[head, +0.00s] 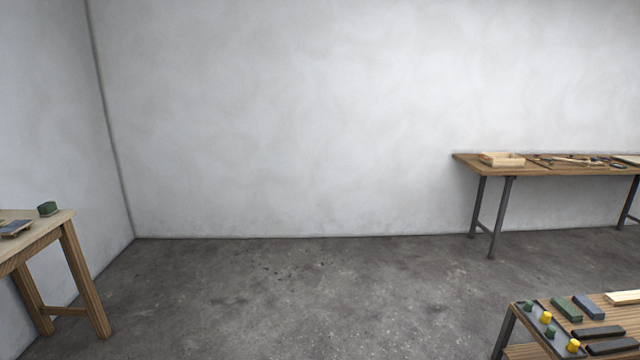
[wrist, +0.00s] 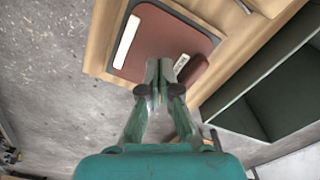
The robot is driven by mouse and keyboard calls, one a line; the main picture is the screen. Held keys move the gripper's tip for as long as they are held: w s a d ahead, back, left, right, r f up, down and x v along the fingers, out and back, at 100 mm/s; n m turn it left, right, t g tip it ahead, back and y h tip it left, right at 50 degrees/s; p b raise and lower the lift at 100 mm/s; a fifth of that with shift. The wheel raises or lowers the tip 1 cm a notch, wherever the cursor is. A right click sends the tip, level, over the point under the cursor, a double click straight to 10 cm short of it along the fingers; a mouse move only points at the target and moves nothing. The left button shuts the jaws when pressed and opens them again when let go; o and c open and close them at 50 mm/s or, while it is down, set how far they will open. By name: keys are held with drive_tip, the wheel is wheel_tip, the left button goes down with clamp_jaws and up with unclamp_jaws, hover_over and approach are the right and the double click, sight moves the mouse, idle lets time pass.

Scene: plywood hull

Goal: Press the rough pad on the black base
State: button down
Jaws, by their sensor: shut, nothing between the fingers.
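My gripper (wrist: 166,72) is shut and empty in the wrist view. Its fingertips are over or close to a red-brown board (wrist: 165,45) with a dark rim. The gap between them cannot be judged. In the head view, a dark green block (head: 47,208) stands at the corner of the left table. Low dark blocks (head: 598,332) lie on the near-right bench. I cannot tell for certain which of these is the rough pad on its black base.
The left wooden table (head: 66,218) also bears a blue-grey flat piece (head: 14,228). The near-right bench (head: 628,313) holds green, blue and yellow pieces. A workbench (head: 490,168) with a wooden tray (head: 502,159) stands by the back wall. The floor (head: 300,290) between is clear.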

drive_tip(key=shift+f, duration=0.85)
idle(1.0)
drive_tip(key=shift+r, duration=3.55)
